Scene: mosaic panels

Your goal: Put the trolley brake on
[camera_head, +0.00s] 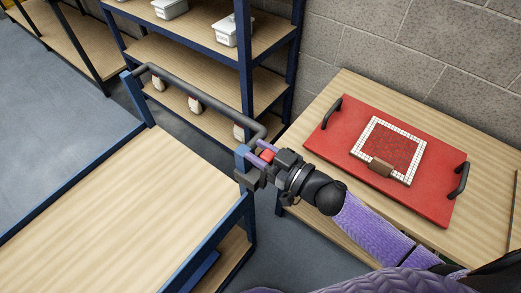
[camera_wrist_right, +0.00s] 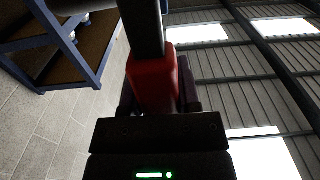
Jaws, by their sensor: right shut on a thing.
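The trolley (camera_head: 105,190) has a wooden deck, a blue frame and a grey push handle (camera_head: 205,100). The red grip of the brake lever (camera_head: 267,155) is at the trolley's near right corner post, close to the handle's end. My right gripper (camera_head: 262,153) is shut on this red grip, with a purple finger on each side of it. In the right wrist view the red grip (camera_wrist_right: 153,82) sits between the fingers, and a dark bar (camera_wrist_right: 144,25) runs on from it. The fingers partly hide the grip. My left gripper is not in view.
Blue-framed shelves (camera_head: 170,55) with pale containers stand behind the trolley. The trolley's deck is clear.

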